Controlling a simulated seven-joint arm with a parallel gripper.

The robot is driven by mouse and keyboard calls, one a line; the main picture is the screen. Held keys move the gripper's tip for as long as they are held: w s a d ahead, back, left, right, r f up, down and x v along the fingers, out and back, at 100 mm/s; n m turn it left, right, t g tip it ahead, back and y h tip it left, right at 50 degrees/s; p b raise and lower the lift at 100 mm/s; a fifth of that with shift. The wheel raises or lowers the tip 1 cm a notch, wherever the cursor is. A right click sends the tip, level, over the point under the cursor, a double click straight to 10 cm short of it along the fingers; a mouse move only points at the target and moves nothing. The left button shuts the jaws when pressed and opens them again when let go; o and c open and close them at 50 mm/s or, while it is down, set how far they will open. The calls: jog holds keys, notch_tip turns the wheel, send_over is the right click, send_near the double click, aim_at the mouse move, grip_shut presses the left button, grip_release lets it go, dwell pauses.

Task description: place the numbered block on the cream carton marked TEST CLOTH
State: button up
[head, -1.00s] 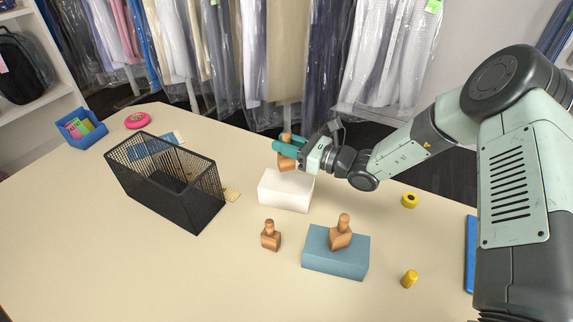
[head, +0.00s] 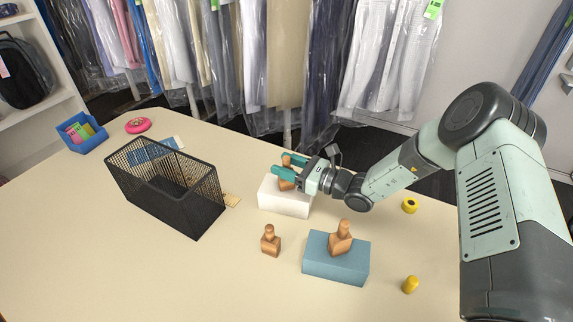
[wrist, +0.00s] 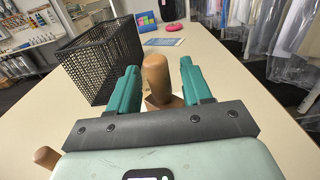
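The wooden block with a rounded handle (head: 286,185) sits upright on top of the cream carton (head: 284,204), as far as the head view shows; no number or lettering is readable. My gripper (head: 290,166) is low over the carton, its teal fingers on either side of the handle. In the wrist view the handle (wrist: 156,76) stands between the fingertips (wrist: 158,82), with a narrow gap showing at the right finger, so the fingers look open around it. The block's base is partly hidden by my gripper.
A similar wooden block (head: 270,241) stands on the table and another (head: 341,238) on a blue box (head: 335,265). A black mesh basket (head: 170,190) is to the left. A yellow ring (head: 409,205) and yellow cylinder (head: 411,284) lie right.

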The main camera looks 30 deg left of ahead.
jog(key=shift+r, duration=0.15)
jog(key=d, duration=1.2)
jog(key=s+d+r+n+g+h, duration=0.2)
jog(key=s+d+r+n+h, duration=0.2)
jog(key=r+n, duration=0.3)
jog(key=s+d+r+n+g+h, duration=0.2)
jog(key=s+d+r+n+h, duration=0.2)
jog(key=r, duration=0.5)
jog(key=s+d+r+n+t+h, duration=0.3)
jog(key=s+d+r+t+h, duration=0.1)
jog(key=s+d+r, duration=0.3)
jog(key=s+d+r+n+t+h, duration=0.4)
jog(key=s+d+r, duration=0.4)
jog(key=d, duration=0.4)
jog(key=shift+s+d+t+h, duration=0.15)
jog(key=shift+s+t+h, duration=0.15)
jog(key=shift+t+h, duration=0.6)
